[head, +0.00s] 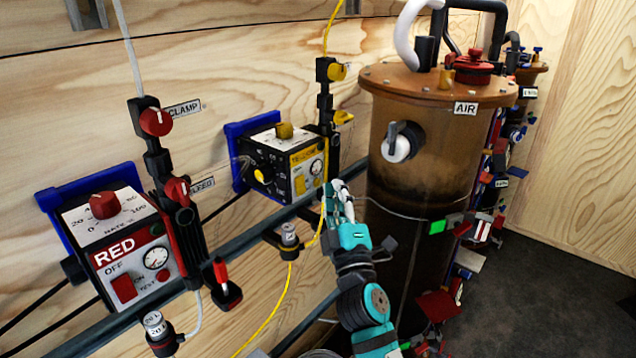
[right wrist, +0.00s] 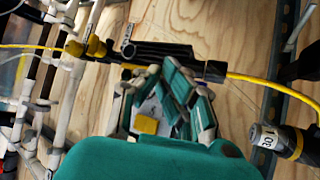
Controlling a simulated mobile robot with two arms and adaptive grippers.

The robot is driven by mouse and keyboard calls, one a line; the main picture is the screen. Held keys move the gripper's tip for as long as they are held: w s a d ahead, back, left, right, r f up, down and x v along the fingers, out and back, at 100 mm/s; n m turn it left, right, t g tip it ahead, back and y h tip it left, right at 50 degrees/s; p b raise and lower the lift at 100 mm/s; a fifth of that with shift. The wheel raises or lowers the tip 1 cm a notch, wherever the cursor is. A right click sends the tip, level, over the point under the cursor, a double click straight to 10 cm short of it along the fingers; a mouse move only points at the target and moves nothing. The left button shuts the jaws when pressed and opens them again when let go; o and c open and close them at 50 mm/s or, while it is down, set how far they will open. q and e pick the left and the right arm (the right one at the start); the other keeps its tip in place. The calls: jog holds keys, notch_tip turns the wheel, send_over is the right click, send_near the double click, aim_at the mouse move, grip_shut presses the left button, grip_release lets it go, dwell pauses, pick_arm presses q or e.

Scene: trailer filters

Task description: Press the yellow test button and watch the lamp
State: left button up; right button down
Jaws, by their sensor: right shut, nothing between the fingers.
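The yellow unit (head: 282,160) is a box on a blue wall bracket, with a yellow knob (head: 284,131) on top and a round gauge (head: 315,167) on its front. A yellow square control (head: 300,184) sits low on that front; I cannot tell whether it is the test button. A yellow round part (head: 261,176) is at the box's left. I cannot identify the lamp. My right gripper (head: 335,191) is shut and empty, just right of the box's front; contact is unclear. In the right wrist view its fingers (right wrist: 168,98) are near a yellow patch (right wrist: 146,124). My left gripper is not in view.
A red unit (head: 127,245) is mounted at the left. A black valve stack (head: 325,105) with yellow handles rises beside the yellow unit. A grey rail (head: 222,261) and a yellow hose (head: 272,312) run below. A brown tank (head: 437,195) stands close at the right.

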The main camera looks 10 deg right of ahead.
jog(key=shift+w+a, duration=0.1)
jog(key=shift+w+a, duration=0.15)
jog(key=shift+w, duration=0.1)
jog(key=shift+w+a+b, duration=0.2)
jog(key=shift+w+b, duration=0.05)
jog(key=shift+b, duration=0.2)
dwell(0.8)
dwell(0.3)
jog(key=shift+s+d, duration=0.2)
jog(key=shift+s, duration=0.15)
jog(key=shift+s+d+p, duration=0.2)
jog(key=shift+s+p, duration=0.05)
jog(key=shift+p, duration=0.1)
jog(key=shift+s+d, duration=0.1)
